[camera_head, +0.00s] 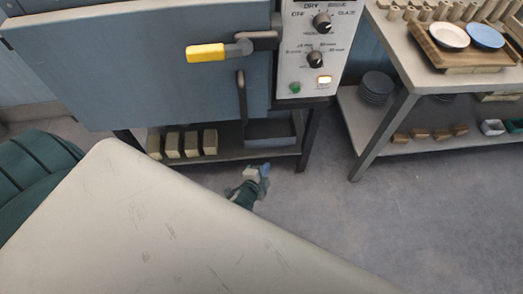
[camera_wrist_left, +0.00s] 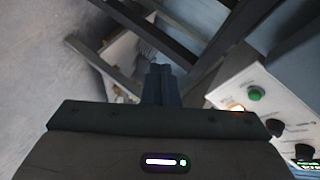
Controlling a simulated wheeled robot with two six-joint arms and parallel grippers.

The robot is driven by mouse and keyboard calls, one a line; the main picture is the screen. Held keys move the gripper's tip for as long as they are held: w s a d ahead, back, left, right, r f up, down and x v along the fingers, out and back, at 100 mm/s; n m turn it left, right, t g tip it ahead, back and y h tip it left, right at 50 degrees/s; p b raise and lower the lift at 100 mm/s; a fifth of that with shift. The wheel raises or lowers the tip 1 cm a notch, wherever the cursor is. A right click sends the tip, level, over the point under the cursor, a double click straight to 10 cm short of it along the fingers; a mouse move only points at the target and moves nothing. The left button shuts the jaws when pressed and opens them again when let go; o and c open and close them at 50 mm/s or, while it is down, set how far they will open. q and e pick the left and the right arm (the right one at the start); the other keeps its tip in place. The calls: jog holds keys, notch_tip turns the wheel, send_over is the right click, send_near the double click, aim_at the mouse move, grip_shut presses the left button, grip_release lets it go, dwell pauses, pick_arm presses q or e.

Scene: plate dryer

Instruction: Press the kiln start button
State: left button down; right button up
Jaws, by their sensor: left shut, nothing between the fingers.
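The kiln's white control panel (camera_head: 309,50) is at the upper middle of the head view. A round green button (camera_head: 295,87) sits at its lower left, beside a lit orange-white rectangle (camera_head: 324,80). The panel also shows at the right of the left wrist view, with the green button (camera_wrist_left: 256,93) and the glow (camera_wrist_left: 237,108). My left gripper (camera_head: 264,169) is low in front of the kiln stand, below the panel and apart from it. Its fingers (camera_wrist_left: 161,72) are together and empty. My right gripper is not in view.
The blue kiln door (camera_head: 130,70) with a yellow handle (camera_head: 206,53) is left of the panel. A shelf below holds several blocks (camera_head: 190,143). A workbench (camera_head: 410,55) with plates stands at the right. The floor (camera_head: 420,205) between is clear.

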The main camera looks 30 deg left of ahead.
pick_arm(q)
jog(key=shift+s+a+f+n+g, duration=0.2)
jog(key=shift+s+f, duration=0.25)
jog(key=shift+f, duration=0.3)
jog(key=shift+s+a+f+n+g, duration=0.1)
jog(key=shift+s+f+n+g, duration=0.25)
jog(key=shift+f, duration=0.35)
jog(key=shift+s, duration=0.1)
jog(key=s+a+f+n+g, duration=0.3)
jog(key=s+f, duration=0.6)
jog(key=s, duration=0.2)
jog(key=s+a+f+n+g, duration=0.3)
jog(key=s+f, duration=0.6)
jog(key=s, duration=0.3)
jog(key=s+a+f+n+g, duration=0.3)
jog(key=s+f+n+g, duration=0.2)
jog(key=s+f, duration=0.4)
jog(key=shift+s+f+y, duration=0.2)
jog(key=shift+s+y, duration=0.1)
jog(key=shift+s, duration=0.95)
